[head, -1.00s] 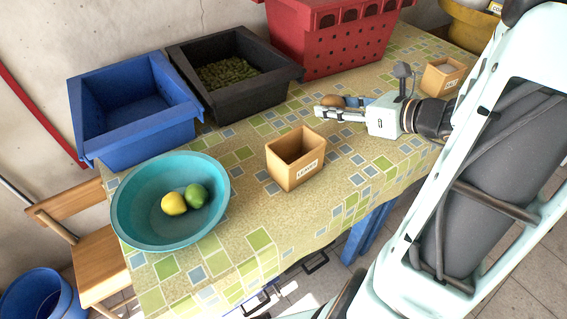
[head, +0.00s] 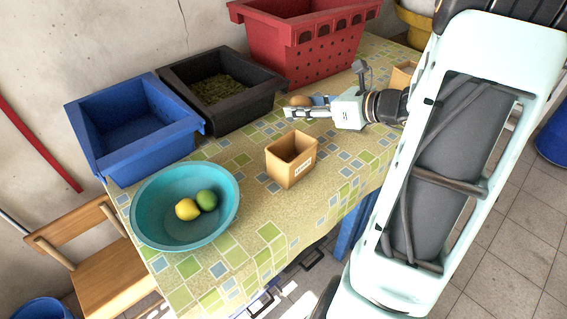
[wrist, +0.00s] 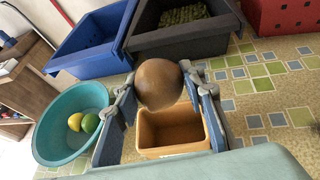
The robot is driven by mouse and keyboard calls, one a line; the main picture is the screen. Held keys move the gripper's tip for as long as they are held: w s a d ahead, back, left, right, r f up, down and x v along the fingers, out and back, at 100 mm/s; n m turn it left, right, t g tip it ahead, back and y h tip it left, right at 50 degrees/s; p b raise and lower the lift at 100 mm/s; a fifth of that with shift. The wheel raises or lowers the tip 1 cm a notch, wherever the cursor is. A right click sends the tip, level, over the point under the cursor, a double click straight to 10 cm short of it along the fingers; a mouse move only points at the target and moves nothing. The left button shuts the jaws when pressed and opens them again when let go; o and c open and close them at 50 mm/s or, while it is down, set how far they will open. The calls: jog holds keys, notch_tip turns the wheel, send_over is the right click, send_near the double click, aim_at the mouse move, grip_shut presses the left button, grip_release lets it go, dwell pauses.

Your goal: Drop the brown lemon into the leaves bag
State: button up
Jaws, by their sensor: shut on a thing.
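The brown lemon (head: 300,101) is held between the fingertips of my gripper (head: 296,107), above the patterned tablecloth. In the wrist view the lemon (wrist: 158,84) sits between both fingers of my gripper (wrist: 163,92). A small open tan bag (head: 291,162) with a white label stands upright on the table; its lettering looks like "leaves" but is too small to read surely. In the head view the gripper is beyond this bag, towards the black crate. In the wrist view the tan bag (wrist: 172,135) shows below the lemon, which hides part of its far rim.
A teal bowl (head: 150,230) with a yellow lemon (head: 187,209) and a green fruit (head: 207,200) stands at the left. A blue crate (head: 140,155), a black crate (head: 235,115) and a red crate (head: 300,62) line the back. Another tan bag (head: 402,76) is partly hidden by my arm.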

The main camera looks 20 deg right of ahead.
jog(key=shift+a, duration=0.15)
jog(key=shift+f, duration=0.15)
notch_tip(320, 180, down, 6)
jog(key=b, duration=0.5)
jog(key=shift+r, duration=0.2)
jog(key=o, duration=1.3)
jog(key=v, duration=1.2)
jog(key=shift+w, duration=0.1)
